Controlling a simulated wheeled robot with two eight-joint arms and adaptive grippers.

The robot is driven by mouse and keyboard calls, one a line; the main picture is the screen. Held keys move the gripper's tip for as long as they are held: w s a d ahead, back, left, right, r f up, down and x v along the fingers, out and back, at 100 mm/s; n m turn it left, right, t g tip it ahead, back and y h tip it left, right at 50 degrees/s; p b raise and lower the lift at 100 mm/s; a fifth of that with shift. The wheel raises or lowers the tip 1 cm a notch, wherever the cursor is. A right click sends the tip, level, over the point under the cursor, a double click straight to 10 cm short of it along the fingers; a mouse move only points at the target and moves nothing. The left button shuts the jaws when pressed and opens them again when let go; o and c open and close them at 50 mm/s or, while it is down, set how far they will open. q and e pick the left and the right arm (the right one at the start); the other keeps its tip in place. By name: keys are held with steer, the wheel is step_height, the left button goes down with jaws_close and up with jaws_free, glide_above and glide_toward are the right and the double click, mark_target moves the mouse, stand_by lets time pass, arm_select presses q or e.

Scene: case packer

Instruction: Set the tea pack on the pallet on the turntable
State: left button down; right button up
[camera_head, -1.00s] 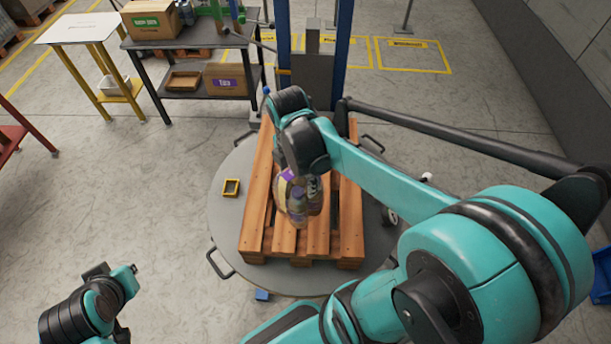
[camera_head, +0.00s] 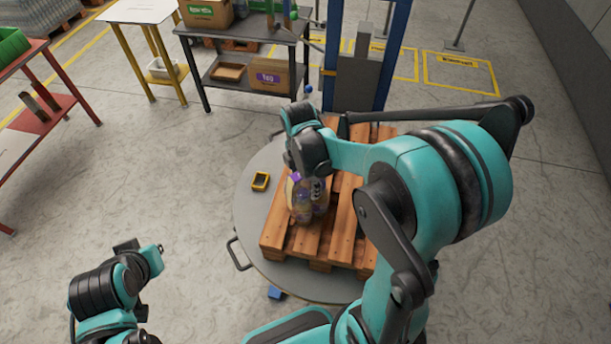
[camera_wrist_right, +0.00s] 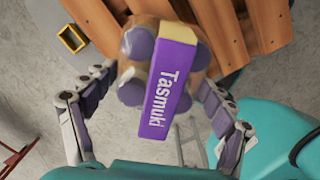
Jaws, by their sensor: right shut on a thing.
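The tea pack (camera_head: 303,203), a cluster of bottles with a purple band, shows at the middle of the head view over the left part of the wooden pallet (camera_head: 345,222). The pallet lies on the round grey turntable (camera_head: 250,207). My right gripper (camera_wrist_right: 153,88) is shut on the tea pack, one finger on each side.
A small yellow-rimmed box (camera_head: 260,181) sits on the turntable left of the pallet. A blue mast (camera_head: 393,55) stands behind it. A dark table (camera_head: 240,33) with cartons, a yellow-legged table (camera_head: 140,12) and a red table (camera_head: 62,115) stand further back and left.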

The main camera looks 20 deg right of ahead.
steer(key=shift+s, duration=0.1)
steer(key=o, duration=1.8)
steer(key=shift+c, duration=0.2)
